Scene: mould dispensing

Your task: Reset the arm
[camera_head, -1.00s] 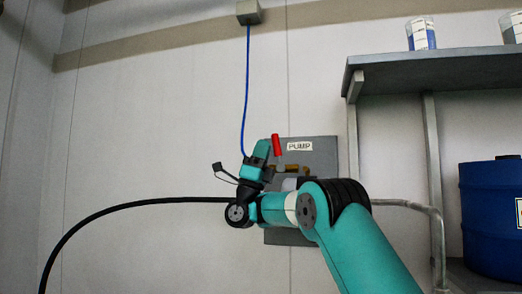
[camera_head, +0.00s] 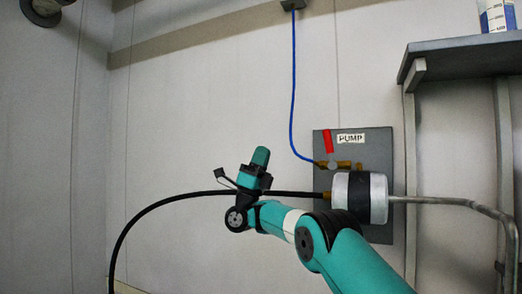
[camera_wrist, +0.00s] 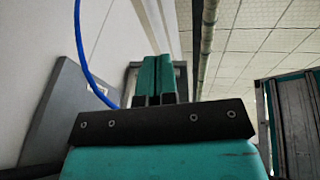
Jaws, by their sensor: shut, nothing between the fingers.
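My gripper (camera_head: 260,160) is at the end of my teal arm in the head view, pointing up in front of the wall, left of the pump panel. In the wrist view my gripper (camera_wrist: 154,76) shows its two teal fingers pressed together, with nothing between them. In the head view the fingertips stand apart from the red valve handle (camera_head: 328,141).
The grey pump panel (camera_head: 378,146) carries a silver pump (camera_head: 358,197), brass fittings and a PUMP label. A black hose (camera_head: 165,204) runs left behind my arm; a blue cable (camera_head: 293,90) hangs above. A grey shelf (camera_head: 470,48) stands right. The left wall area is clear.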

